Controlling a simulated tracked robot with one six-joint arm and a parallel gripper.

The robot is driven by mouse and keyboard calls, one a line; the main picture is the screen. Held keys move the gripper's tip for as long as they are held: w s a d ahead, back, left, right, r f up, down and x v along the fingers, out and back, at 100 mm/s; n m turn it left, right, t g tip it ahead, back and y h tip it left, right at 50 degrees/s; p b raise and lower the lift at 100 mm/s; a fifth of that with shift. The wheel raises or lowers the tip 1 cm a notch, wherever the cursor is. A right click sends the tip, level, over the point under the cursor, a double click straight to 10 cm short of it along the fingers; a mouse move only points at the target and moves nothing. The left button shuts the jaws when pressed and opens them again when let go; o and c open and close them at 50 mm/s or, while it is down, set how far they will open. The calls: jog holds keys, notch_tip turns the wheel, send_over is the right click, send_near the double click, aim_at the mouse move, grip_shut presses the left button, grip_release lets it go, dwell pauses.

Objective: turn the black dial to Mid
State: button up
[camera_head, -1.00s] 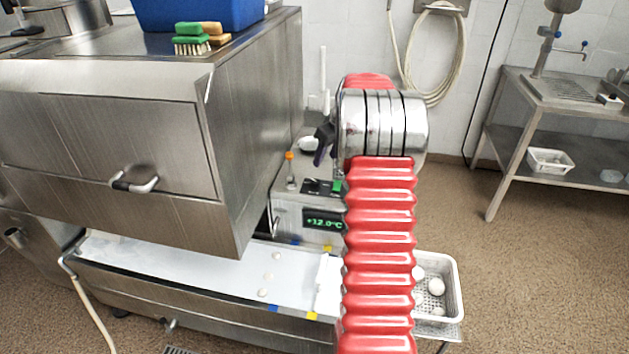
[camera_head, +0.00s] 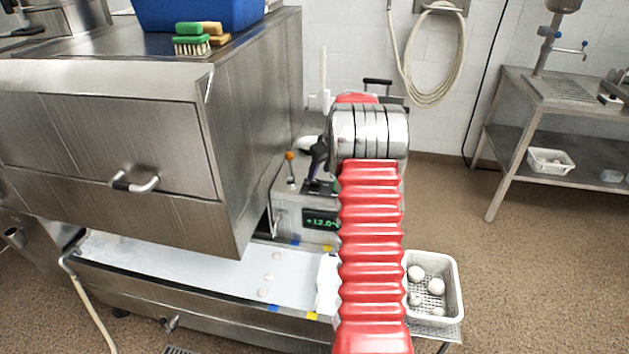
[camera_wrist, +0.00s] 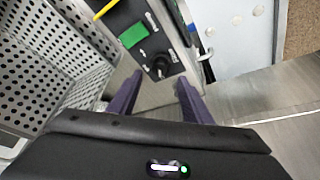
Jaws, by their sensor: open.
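The black dial (camera_wrist: 158,68) sits on a dark control panel in the wrist view, with small white markings around it. Its labels are too small to read, so I cannot tell its setting. My gripper (camera_wrist: 156,92) is open, its two purple fingers apart and pointing toward the panel, with the dial just beyond and between their tips. I see no contact. In the head view my gripper (camera_head: 317,168) hangs over the panel of the steel machine; the dial cannot be made out there.
A green switch (camera_wrist: 132,35) is beside the dial. An orange-tipped lever (camera_head: 290,170) stands left of my gripper, above a green display (camera_head: 319,222). Perforated baskets (camera_wrist: 75,65) fill the wrist view's left. A white basket (camera_head: 455,285) holds several pale balls.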

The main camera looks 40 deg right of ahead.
aim_at(315, 181)
jog(key=x, duration=0.5)
jog(key=shift+w+f, duration=0.1)
jog(key=shift+f, duration=0.25)
jog(key=shift+c, duration=0.6)
